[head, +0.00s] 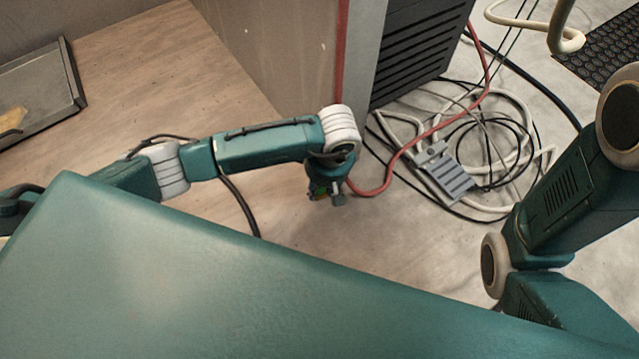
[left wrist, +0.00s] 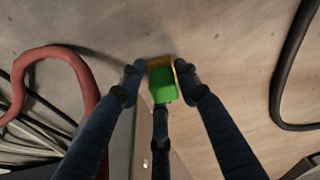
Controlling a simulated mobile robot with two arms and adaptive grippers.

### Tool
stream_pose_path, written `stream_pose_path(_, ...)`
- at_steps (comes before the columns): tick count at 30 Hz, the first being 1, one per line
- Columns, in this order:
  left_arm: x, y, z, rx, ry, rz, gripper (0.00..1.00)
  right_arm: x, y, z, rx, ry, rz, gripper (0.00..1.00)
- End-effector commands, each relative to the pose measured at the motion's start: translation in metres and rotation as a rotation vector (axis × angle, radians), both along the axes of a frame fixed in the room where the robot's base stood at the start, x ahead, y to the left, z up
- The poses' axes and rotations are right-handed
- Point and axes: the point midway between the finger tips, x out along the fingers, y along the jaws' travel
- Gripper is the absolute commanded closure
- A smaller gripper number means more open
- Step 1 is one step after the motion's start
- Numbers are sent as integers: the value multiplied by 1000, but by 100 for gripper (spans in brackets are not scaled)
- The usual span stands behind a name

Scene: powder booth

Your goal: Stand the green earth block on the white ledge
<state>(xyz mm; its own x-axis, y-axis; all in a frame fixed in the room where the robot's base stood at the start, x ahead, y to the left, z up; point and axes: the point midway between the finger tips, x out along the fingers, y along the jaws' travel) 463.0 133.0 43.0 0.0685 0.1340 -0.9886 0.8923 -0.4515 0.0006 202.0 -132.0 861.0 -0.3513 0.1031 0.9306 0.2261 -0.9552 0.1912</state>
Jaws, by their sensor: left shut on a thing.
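The green earth block (left wrist: 164,86) is a small bright green piece with an orange-yellow edge, seen between the fingers in the left wrist view. My left gripper (left wrist: 160,78) is shut on it, with a finger on each side. I cannot make out the white ledge in either view.
A grey louvred cabinet (head: 421,45) stands beyond the left gripper. Tangled hoses and cables, a red hose (head: 384,178) and a grey slatted piece (head: 444,174) lie on the floor right of it. A metal tray (head: 40,92) lies at the far left.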

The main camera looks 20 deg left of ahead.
Motion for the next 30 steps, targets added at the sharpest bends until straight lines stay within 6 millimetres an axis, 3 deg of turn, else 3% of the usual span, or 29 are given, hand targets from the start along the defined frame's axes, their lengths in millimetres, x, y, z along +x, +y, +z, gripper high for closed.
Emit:
stream_pose_path(5, 0, 0, -5, 0, 0, 0, 100, -7, -2, -4, 3, -14, 3, 47)
stream_pose_path(6, 0, 0, -4, 0, 0, 0, 60, -8, -2, -3, 4, -16, 3, 47)
stream_pose_path(8, 0, 0, -3, 0, 0, 0, 48, -9, -2, -3, 4, -18, 4, 47)
stream_pose_path(21, -1, -1, -7, -4, 2, 0, 48, -8, -2, -9, 4, -15, 2, 47)
stream_pose_path(24, 0, -2, 19, -1, -3, -1, 48, -5, -2, 13, 4, -8, 2, 47)
stream_pose_path(30, -6, -5, 52, 1, 0, -2, 48, -5, -2, 49, 3, -11, 1, 47)
